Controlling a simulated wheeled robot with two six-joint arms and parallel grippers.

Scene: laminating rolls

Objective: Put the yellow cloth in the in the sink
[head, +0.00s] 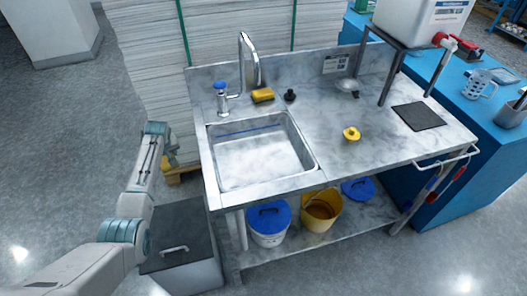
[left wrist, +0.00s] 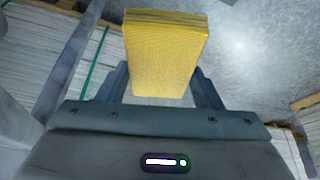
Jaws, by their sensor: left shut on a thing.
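My left gripper (head: 170,158) is to the left of the sink counter, outside the counter's left edge. In the left wrist view it is shut on a folded yellow cloth (left wrist: 165,55), which sits between the two fingers. The cloth in the gripper cannot be made out in the head view. The sink (head: 262,158) is a square metal basin in the left part of the counter and looks empty. My right gripper is not in view.
A tap (head: 245,65) stands behind the basin, with a yellow-black sponge-like block (head: 263,95) beside it. A yellow knob-like piece (head: 351,134) lies on the counter's clear right part. A dark-lidded bin (head: 175,240) stands below left. Stacked sheets (head: 150,60) rise behind.

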